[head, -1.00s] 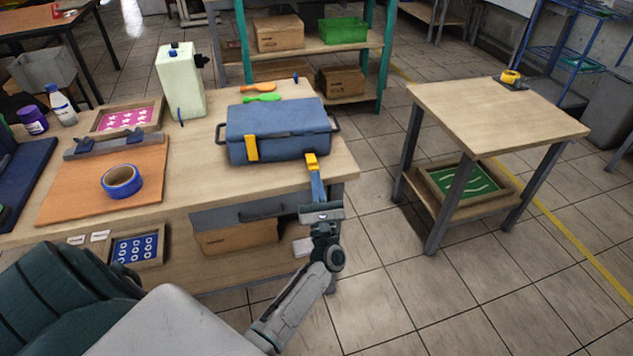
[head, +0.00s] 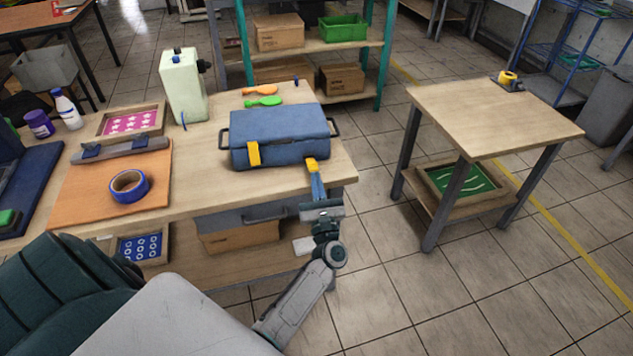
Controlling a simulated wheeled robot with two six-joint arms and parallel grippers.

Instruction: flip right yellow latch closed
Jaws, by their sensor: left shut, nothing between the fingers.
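A closed blue toolbox (head: 280,125) stands on the near wooden table. Its left yellow latch (head: 254,154) hangs flat down the front face. The right yellow latch (head: 311,164) shows at the lower right of the front, just above my fingertips; whether it lies flat or sticks out is hard to tell. My left gripper (head: 316,178), with narrow blue fingers, is shut and empty. Its tips are at or just under the right latch; whether they touch it is unclear. My right gripper is not in view.
Blue tape (head: 129,186) lies on an orange board (head: 85,192) at left. A separate table (head: 495,105) stands at right, with open floor between.

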